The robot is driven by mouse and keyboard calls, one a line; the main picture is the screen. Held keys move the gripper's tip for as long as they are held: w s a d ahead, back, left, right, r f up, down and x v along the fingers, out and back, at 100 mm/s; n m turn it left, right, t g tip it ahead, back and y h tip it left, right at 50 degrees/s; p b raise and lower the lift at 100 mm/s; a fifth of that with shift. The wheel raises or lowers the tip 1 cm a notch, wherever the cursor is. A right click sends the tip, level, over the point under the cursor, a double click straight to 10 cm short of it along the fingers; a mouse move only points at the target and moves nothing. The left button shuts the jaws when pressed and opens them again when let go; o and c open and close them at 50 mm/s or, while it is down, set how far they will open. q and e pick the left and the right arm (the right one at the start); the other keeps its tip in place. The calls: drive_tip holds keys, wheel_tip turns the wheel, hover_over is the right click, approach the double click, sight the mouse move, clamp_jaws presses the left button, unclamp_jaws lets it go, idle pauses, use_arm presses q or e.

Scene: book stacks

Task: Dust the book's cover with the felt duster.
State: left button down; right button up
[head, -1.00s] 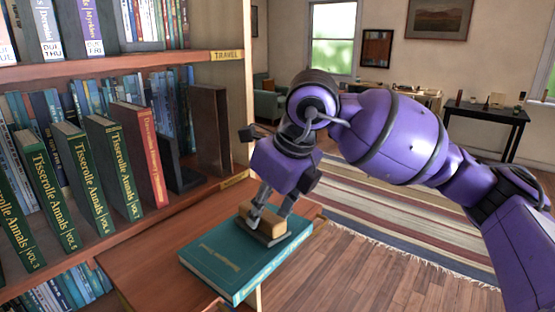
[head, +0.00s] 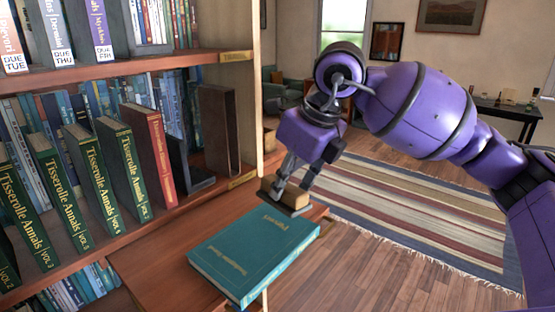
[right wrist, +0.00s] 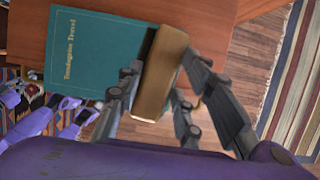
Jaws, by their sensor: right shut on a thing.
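The teal book (head: 250,255) lies flat, cover up, on the wooden desk top; it also shows in the right wrist view (right wrist: 90,60). My right gripper (head: 287,185) is shut on the felt duster (head: 283,193), a tan block with a dark felt base. The duster is at the book's far edge in the head view. In the right wrist view the duster (right wrist: 160,72) overlaps one end of the book. I cannot tell whether the felt touches the cover. My left gripper (right wrist: 75,110) shows small at the left of the right wrist view; its opening is unclear.
A bookcase with green volumes (head: 90,165), a red book (head: 148,155) and a brown upright book (head: 218,130) stands at left, close to the desk top (head: 165,255). A striped rug (head: 400,205) lies on the floor beyond. The cover's near part is clear.

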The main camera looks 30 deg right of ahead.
wheel_tip(320, 180, up, 2)
drive_tip(key=shift+d+p, duration=0.15)
drive_tip(key=shift+p, duration=0.25)
drive_tip(key=shift+a+r+p, duration=0.2)
drive_tip(key=shift+r+p, duration=0.1)
drive_tip(key=shift+r, duration=0.25)
use_arm(q)
drive_tip(key=shift+w+a+r, duration=0.25)
drive_tip(key=shift+w+r, duration=0.1)
drive_tip(key=shift+r, duration=0.15)
drive_tip(key=shift+w+a+r, duration=0.2)
drive_tip(key=shift+w+r, duration=0.15)
drive_tip(key=shift+r, duration=0.15)
drive_tip(key=shift+s+d+f, duration=0.1)
drive_tip(key=shift+s, duration=0.1)
use_arm(e)
drive_tip(key=shift+d+f, duration=0.1)
drive_tip(key=shift+d, duration=0.05)
use_arm(q)
drive_tip(key=shift+s, duration=0.15)
drive_tip(key=shift+w, duration=0.2)
